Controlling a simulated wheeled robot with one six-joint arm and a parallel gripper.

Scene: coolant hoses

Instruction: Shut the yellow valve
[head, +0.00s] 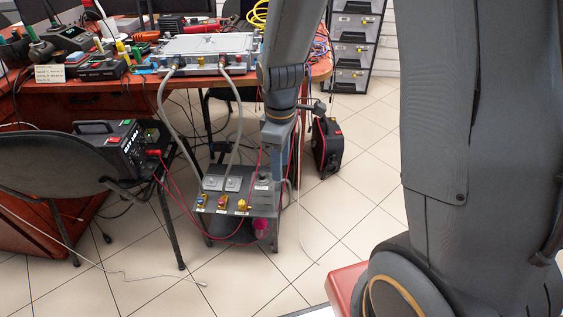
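A low dark cart (232,222) stands on the floor in the head view, with a row of small brass valves along its front edge. The yellow valve (243,205) is the rightmost of the row. A red-handled valve (221,202) and a blue-handled valve (201,200) sit to its left. The yellow handle is too small to tell which way it is turned. My gripper (278,165) hangs above and behind the cart's right side, apart from the yellow valve. Its fingers are seen edge-on and partly merge with the background, so I cannot tell their opening.
Two grey hoses (236,130) run from the cart up to a metal box (205,52) on the red-brown table. A red cable loops past the cart's front. A black chair (55,165) and a power supply (122,145) stand left.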

